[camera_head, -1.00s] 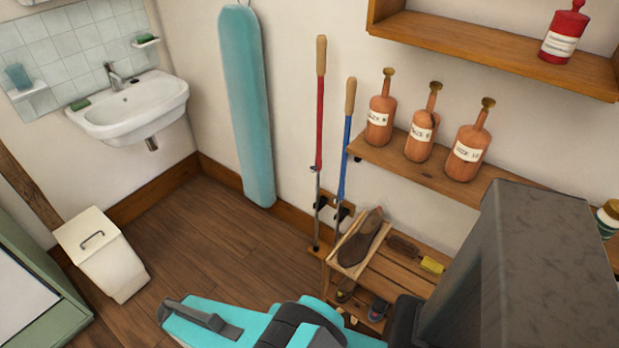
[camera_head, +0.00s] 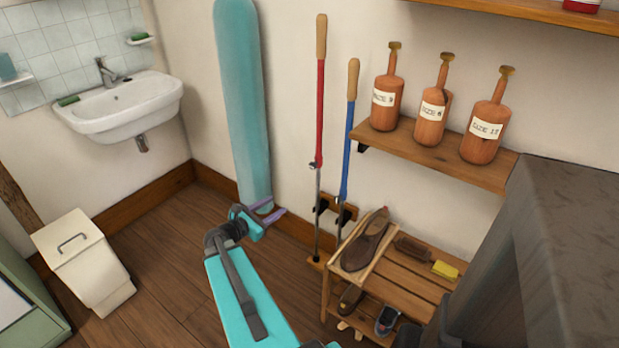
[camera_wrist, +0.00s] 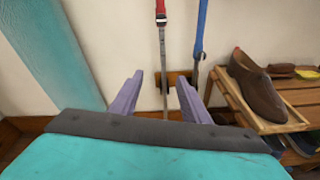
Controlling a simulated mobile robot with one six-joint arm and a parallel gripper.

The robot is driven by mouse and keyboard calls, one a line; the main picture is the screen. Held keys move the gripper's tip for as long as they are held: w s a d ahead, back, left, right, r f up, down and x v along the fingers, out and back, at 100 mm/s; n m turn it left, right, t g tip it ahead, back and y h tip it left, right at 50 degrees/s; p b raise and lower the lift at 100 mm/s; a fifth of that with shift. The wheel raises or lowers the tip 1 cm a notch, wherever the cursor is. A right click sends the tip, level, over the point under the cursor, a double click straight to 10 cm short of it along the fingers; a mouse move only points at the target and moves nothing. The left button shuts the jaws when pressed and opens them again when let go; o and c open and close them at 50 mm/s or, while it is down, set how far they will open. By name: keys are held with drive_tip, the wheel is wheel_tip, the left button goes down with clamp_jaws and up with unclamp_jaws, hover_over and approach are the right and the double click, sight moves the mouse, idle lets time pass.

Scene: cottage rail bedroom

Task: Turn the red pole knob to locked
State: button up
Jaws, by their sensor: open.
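The red pole (camera_head: 320,110) stands upright against the wall, with a cork handle above and a thin steel lower shaft. A small clamp or knob (camera_head: 315,165) sits where the red tube meets the steel; it also shows at the top of the wrist view (camera_wrist: 161,19). Its locked or unlocked setting is too small to read. My gripper (camera_head: 275,209) is open and empty, left of the red pole and lower than the knob. In the wrist view, the steel shaft appears between my gripper's purple fingers (camera_wrist: 160,84), beyond them.
A blue pole (camera_head: 346,135) stands just right of the red one, in the same wooden holder. A teal ironing board (camera_head: 240,100) leans close behind my gripper. A shoe rack (camera_head: 405,283) with a brown shoe (camera_head: 366,240) and a bottle shelf (camera_head: 420,153) are at right.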

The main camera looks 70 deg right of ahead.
sight(312, 166)
drive_tip(key=s+d+r+n+h+b, duration=0.2)
drive_tip(key=d+r, duration=0.3)
drive_tip(key=d, duration=0.1)
drive_tip(key=shift+s+g, duration=0.3)
drive_tip(key=shift+s, duration=0.1)
drive_tip(key=shift+d, duration=0.1)
drive_tip(key=x, duration=1.3)
drive_tip(key=shift+d+r, duration=0.25)
drive_tip(key=shift+d, duration=0.05)
drive_tip(key=shift+s, duration=0.1)
drive_tip(key=c, duration=1)
